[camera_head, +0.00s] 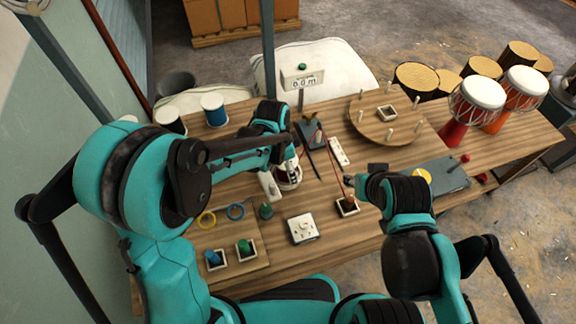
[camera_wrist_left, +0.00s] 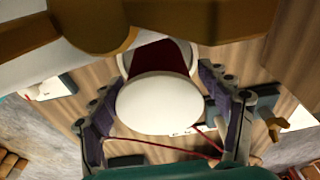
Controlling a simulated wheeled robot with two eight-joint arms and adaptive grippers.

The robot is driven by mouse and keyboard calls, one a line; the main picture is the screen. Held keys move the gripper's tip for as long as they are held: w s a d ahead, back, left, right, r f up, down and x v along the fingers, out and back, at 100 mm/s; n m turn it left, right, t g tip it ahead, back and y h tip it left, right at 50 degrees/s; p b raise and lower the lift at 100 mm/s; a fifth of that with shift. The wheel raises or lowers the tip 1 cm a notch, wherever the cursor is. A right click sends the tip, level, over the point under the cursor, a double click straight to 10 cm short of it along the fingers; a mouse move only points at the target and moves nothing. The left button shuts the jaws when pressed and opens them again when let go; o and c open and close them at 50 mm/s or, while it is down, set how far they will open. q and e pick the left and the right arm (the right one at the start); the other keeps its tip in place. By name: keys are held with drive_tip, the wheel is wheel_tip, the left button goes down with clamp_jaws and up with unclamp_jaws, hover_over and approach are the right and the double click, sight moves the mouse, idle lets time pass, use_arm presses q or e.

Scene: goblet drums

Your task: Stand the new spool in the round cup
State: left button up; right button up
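A blue spool (camera_head: 214,258) and a green spool (camera_head: 244,247) sit in square holders. I cannot identify the round cup.
A white dial box (camera_head: 302,229) is at front centre. A pegged round board (camera_head: 385,121) lies back right. A red cord (camera_head: 329,152) crosses the middle.

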use_arm(q)
drive_tip(key=shift+r, duration=0.35)
drive_tip(key=r+p, duration=0.1)
drive_tip(key=r, duration=0.2)
drive_tip(key=a+r+p, duration=0.1)
drive_tip(key=r+p, duration=0.1)
drive_tip(key=r, duration=0.2)
drive_tip(key=r+p, duration=0.1)
drive_tip(key=r, duration=0.3)
drive_tip(key=shift+s+a+r+p, duration=0.25)
drive_tip(key=shift+s+a+p, duration=0.05)
drive_tip(key=shift+a, duration=0.05)
drive_tip(key=shift+a+r, duration=0.2)
drive_tip(key=s+a+r+n+t+y, duration=0.1)
drive_tip(key=s+a+r+n+t, duration=0.2)
drive_tip(key=s+a+n, duration=0.3)
drive_tip(key=s+a+r+n+t, duration=0.2)
drive_tip(key=s+a+n, duration=0.3)
drive_tip(key=a+n, duration=0.3)
drive_tip(key=shift+s+a+r+t+y, duration=0.4)
drive_tip(key=shift+a+t, duration=0.4)
drive_tip(key=shift+a, duration=0.3)
